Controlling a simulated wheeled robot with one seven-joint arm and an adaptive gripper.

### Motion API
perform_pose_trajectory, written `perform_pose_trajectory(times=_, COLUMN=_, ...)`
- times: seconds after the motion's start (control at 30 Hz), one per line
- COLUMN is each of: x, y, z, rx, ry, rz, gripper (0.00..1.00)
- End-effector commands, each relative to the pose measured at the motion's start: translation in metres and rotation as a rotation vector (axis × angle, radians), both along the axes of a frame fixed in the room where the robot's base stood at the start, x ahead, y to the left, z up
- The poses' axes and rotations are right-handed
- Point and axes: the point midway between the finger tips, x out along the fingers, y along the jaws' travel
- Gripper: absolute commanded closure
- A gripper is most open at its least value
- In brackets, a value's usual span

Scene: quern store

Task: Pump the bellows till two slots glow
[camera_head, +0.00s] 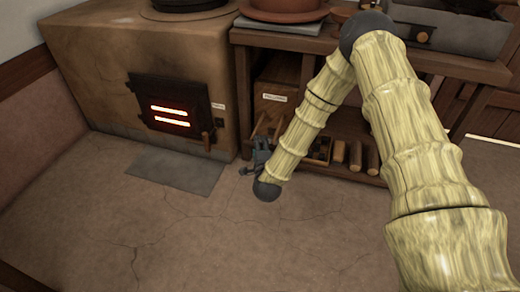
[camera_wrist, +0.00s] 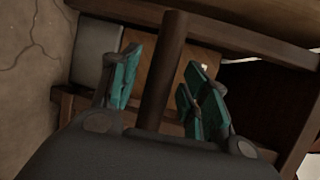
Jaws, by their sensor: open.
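The stove's dark iron door (camera_head: 145,92) is at the left of the head view. Two horizontal slots in it glow, an upper slot (camera_head: 167,111) and a lower slot (camera_head: 170,122). My gripper (camera_head: 260,157) is low in front of the shelf unit, right of the stove. In the wrist view, its teal-padded fingers are open, with a dark brown rod (camera_wrist: 168,60) between them. The rod looks like a handle; I cannot tell whether the pads touch it. A wooden box with a pale label (camera_head: 275,97) stands behind, perhaps the bellows; my arm partly hides that area.
The clay-coloured stove (camera_head: 80,50) stands left of the wooden shelf unit (camera_head: 320,47). Several short logs (camera_head: 355,157) lie on the low shelf. A grey floor plate (camera_head: 178,172) lies before the stove. The cracked floor (camera_head: 130,235) in front is clear.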

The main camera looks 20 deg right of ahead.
Motion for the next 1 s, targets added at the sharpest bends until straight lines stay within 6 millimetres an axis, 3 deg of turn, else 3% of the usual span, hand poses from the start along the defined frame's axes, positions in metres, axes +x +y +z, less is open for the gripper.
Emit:
perform_pose_trajectory(times=0.2, x=0.011, y=-0.002, z=-0.002, rx=0.000, ry=0.000, rz=0.001, gripper=0.54)
perform_pose_trajectory(times=0.47, x=0.012, y=-0.002, z=-0.002, rx=0.000, ry=0.001, rz=0.000, gripper=0.54)
perform_pose_trajectory(times=0.73, x=0.012, y=-0.003, z=-0.002, rx=0.000, ry=0.001, rz=0.000, gripper=1.00)
perform_pose_trajectory(times=1.0, x=0.019, y=-0.008, z=-0.001, rx=0.000, ry=-0.001, rz=-0.003, gripper=1.00)
